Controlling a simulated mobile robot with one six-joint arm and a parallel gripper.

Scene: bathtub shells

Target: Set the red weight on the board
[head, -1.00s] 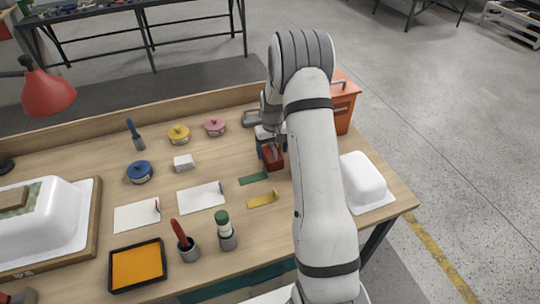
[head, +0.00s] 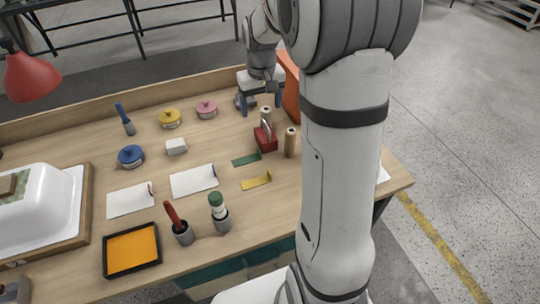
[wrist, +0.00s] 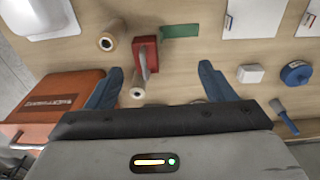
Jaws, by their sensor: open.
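The red weight (head: 265,138), a block with a grey handle on top, stands on the bench; in the wrist view the weight (wrist: 143,48) shows beyond and between my fingers. My gripper (head: 260,103) is open and empty, behind and above the weight, with its blue fingers apart; they also show in the wrist view (wrist: 161,72). A small brown board (head: 8,187) lies on green patterned cloth over the white tub shell at the left, cut by the frame edge. I cannot tell whether this or the wooden base (head: 88,212) under the shell is the task's board.
Two tan rolls (head: 290,142) stand close beside and behind the weight. Green (head: 246,159) and yellow (head: 256,180) strips lie in front. White sheets (head: 194,180), tins, cups and an orange tray (head: 131,249) lie leftward. An orange box (wrist: 55,100) stands near my gripper.

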